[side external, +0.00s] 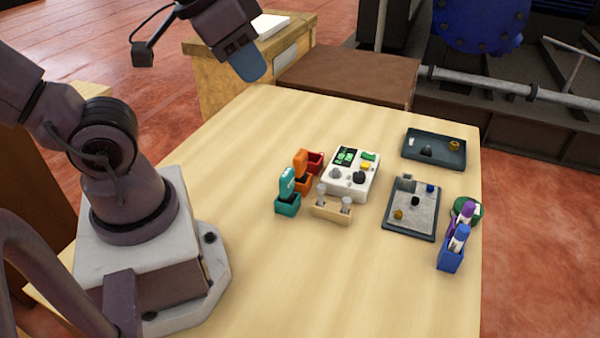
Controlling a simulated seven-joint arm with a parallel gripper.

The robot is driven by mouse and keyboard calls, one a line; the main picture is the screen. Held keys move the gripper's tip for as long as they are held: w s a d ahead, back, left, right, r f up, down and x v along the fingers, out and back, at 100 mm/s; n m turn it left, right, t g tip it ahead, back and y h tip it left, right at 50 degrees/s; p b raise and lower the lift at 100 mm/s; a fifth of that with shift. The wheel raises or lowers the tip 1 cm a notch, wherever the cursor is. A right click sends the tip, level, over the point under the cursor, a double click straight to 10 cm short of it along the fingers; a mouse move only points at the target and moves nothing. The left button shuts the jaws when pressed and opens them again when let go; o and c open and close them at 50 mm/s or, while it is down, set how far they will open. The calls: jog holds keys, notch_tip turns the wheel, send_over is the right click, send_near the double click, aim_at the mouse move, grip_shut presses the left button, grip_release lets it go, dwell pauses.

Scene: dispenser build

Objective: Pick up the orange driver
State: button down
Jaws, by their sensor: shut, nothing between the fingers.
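An upright orange piece (300,160) stands at a small orange holder (303,186) with a dark inside, near the middle of the table. The view is too small to tell whether this piece is the orange driver or part of the holder. My gripper (251,68) is up at the top of the view, well above the table's far left edge and apart from the orange piece. Its blue-grey fingers look closed and empty.
A teal holder (287,205) and a red one (316,160) flank the orange one closely. A wooden rack (331,213) and white panel box (353,188) stand beside them. Dark trays (430,158) and blue (449,261) holder are right. The table front is clear.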

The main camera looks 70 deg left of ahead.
jog(key=c, duration=0.9)
grip_release()
jog(key=shift+c, duration=0.2)
